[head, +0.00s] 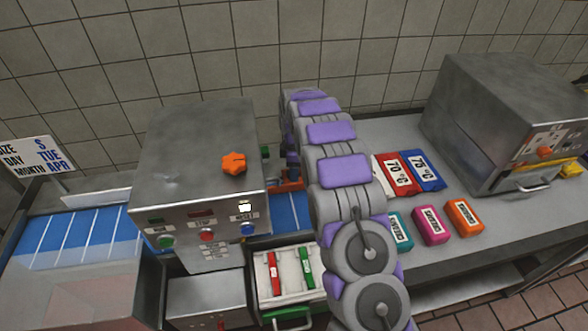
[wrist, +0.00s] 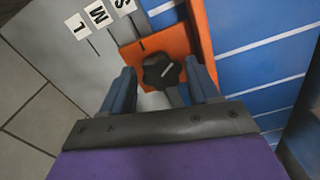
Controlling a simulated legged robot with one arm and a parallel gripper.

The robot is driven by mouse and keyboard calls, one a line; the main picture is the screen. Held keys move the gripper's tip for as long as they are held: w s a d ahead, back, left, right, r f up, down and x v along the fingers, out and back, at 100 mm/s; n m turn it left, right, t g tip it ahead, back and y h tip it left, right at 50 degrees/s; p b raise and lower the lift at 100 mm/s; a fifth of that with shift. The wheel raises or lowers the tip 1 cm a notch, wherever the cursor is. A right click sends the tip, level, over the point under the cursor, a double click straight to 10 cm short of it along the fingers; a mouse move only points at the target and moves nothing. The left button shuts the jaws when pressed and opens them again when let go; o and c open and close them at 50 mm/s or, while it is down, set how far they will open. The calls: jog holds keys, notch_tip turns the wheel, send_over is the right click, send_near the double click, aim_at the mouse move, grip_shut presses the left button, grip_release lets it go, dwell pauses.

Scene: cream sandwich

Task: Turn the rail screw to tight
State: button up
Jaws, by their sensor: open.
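The rail screw (wrist: 158,74) is a black lobed knob with a white line. It sits on an orange rail block (wrist: 135,52) in the wrist view. My gripper (wrist: 160,68) is open, with one blue-grey finger on each side of the knob. Whether the fingers touch the knob I cannot tell. Letter labels (wrist: 97,13) reading L, M and S lie on the grey plate beside the block. In the head view a bit of the orange rail (head: 289,184) shows left of my arm; the screw and my gripper are hidden there.
A steel machine (head: 195,150) with an orange knob (head: 234,163) on top and buttons in front stands left of my arm. An open drawer (head: 290,274) holds a red and a green item. Colored boxes (head: 433,225) and a steel oven (head: 505,120) stand on the right counter.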

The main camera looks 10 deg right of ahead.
jog(key=c, duration=0.8)
jog(key=shift+o, duration=0.2)
